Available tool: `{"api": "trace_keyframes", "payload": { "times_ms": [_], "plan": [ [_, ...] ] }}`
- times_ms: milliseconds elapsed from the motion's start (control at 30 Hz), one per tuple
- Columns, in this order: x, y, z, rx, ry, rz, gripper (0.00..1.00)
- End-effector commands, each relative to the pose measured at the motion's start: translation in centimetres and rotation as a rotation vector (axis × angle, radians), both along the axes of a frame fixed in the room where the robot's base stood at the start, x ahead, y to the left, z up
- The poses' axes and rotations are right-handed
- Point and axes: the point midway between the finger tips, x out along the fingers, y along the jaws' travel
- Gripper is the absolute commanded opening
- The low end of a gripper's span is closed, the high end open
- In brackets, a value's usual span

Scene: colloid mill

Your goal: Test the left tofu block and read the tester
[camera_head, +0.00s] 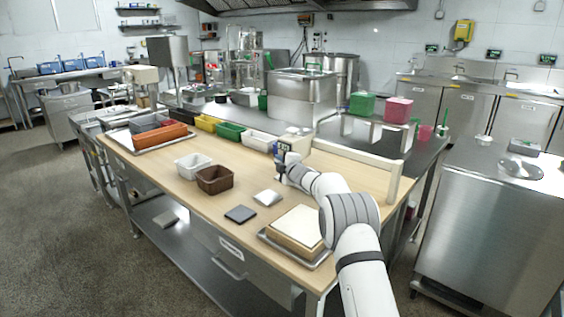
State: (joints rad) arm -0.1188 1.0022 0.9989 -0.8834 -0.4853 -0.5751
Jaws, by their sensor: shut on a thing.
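My arm reaches from the lower right over the wooden table, and my gripper (282,163) is at its far end, near the row of bins. It is shut on a small device with a dark blue face (283,148), which may be the tester. Its reading is too small to make out.
A dark grey flat square (240,214) and a small silvery piece (267,197) lie left of the slab. White (193,162) and brown (215,179) bins stand farther left. Coloured bins line the back edge. A cream rail (350,164) stands right of my gripper.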

Motion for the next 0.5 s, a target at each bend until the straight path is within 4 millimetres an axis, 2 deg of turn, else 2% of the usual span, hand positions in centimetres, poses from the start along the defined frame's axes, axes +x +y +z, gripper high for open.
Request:
{"api": "trace_keyframes", "payload": {
  "times_ms": [33, 167, 200, 367, 500],
  "plan": [
    [-0.2, 0.7, -0.2, 0.002, 0.002, 0.010, 0.00],
    [-0.1, 0.5, -0.2, 0.002, 0.000, 0.008, 0.00],
    [-0.1, 0.4, -0.1, 0.002, 0.000, 0.008, 0.17],
    [0.0, -0.1, -0.1, 0.002, -0.001, 0.002, 0.30],
    [0.1, -0.4, 0.1, 0.002, -0.002, -0.003, 0.31]
  ]
}}
